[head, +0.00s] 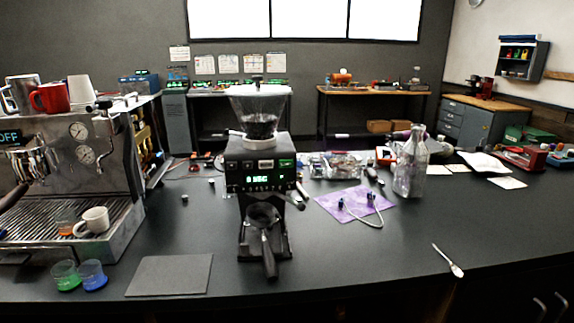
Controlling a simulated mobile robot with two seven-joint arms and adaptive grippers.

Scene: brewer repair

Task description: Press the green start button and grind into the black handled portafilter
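A black coffee grinder (240,152) with a clear hopper (258,112) stands in the middle of the counter. Its green-lit display (257,180) is too small to read surely. Above the display is a row of small buttons; the right one (286,163) looks green. A black handled portafilter (268,258) sits at the grinder's front under the spout, its handle pointing toward me. Its basket (262,215) shows dark; I cannot tell whether it holds grounds. Neither of my grippers is in view.
An espresso machine (80,150) stands at left, with a white cup (94,220) on its tray. A glass bottle (410,165), purple cloth (350,205) and spoon (448,262) are right. The right front counter is mostly clear.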

